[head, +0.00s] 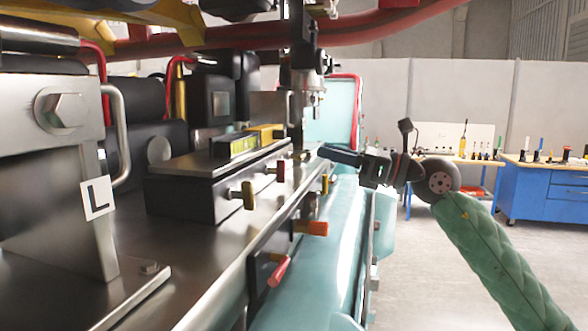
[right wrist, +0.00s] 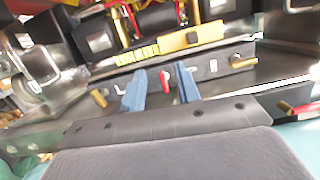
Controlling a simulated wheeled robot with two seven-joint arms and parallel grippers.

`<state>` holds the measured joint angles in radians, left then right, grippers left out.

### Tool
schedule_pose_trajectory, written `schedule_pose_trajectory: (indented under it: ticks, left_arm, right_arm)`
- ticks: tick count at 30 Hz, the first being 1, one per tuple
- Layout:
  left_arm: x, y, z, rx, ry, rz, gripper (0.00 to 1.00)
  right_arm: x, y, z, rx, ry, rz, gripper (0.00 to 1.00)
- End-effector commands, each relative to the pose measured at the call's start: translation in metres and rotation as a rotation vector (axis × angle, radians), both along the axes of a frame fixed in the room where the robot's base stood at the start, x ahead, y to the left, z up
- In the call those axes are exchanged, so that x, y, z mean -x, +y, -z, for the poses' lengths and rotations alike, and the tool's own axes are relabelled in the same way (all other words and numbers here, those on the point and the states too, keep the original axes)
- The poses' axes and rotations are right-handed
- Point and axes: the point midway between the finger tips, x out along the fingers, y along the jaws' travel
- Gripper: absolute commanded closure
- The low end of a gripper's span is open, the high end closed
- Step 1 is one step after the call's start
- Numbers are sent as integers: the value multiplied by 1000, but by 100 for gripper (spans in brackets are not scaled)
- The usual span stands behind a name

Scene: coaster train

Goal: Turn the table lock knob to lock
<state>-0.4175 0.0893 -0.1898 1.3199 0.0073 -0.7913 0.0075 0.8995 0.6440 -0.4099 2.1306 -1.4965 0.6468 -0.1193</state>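A small red knob (right wrist: 165,87) sits on the dark front face of a block (right wrist: 215,70), between white marks; the left one reads L. In the head view this knob (head: 281,171) appears between two brass knobs. My right gripper (right wrist: 160,70) has its two blue fingers spread on either side of the red knob, with gaps visible; contact cannot be seen. My left gripper is in neither view.
Brass knobs (head: 248,195) (head: 300,155) flank the red knob. An orange-tipped handle (head: 311,228) and a red lever (head: 278,270) stick out below. A yellow level (head: 236,144) lies on the block. A blue workbench (head: 545,185) stands far right; floor between is clear.

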Motion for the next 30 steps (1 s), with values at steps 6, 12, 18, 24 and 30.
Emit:
schedule_pose_trajectory:
  ticks: [6,12,18,24,30]
  left_arm:
    - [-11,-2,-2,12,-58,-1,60]
    - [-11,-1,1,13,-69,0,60]
    - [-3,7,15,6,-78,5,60]
    - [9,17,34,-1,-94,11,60]
    - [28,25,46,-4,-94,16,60]
  right_arm:
    - [0,4,35,189,17,-4,67]
    - [0,9,39,219,16,-10,67]
    - [-5,25,37,216,16,-11,67]
    - [-12,45,37,215,17,-10,67]
    - [-18,65,36,215,17,-11,67]
